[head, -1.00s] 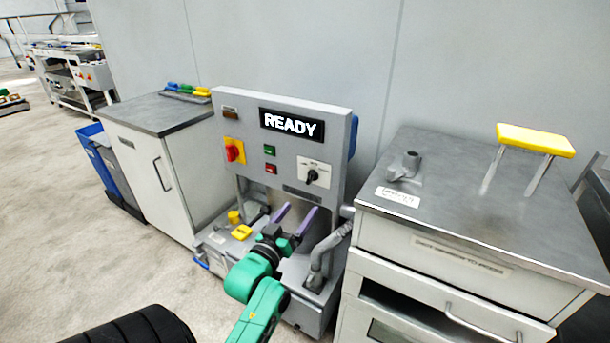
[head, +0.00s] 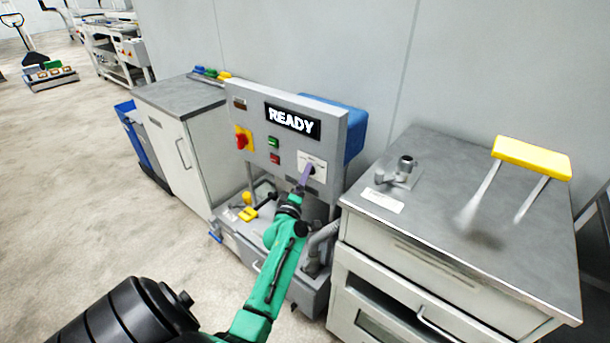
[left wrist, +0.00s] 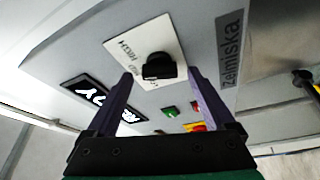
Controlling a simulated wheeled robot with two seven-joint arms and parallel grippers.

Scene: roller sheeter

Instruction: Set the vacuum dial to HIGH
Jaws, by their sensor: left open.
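The vacuum dial is a black knob (left wrist: 159,66) on a white label plate with printed words, HIGH among them. In the head view the plate (head: 318,162) is on the grey machine panel, below the READY display (head: 292,121), and the gripper partly covers the knob. My left gripper (head: 305,174) has purple fingers and is raised to the dial. In the left wrist view the open fingers (left wrist: 160,92) stand on either side of the knob, with gaps; contact cannot be told. The knob's exact pointer setting is hard to read. My right gripper is not in view.
Left of the dial are a red rotary switch (head: 243,138) on yellow, a green button (head: 273,142) and a red button (head: 275,159). A grey cabinet (head: 450,200) with a yellow-handled tool stands close on the right. A white cabinet (head: 165,140) stands left.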

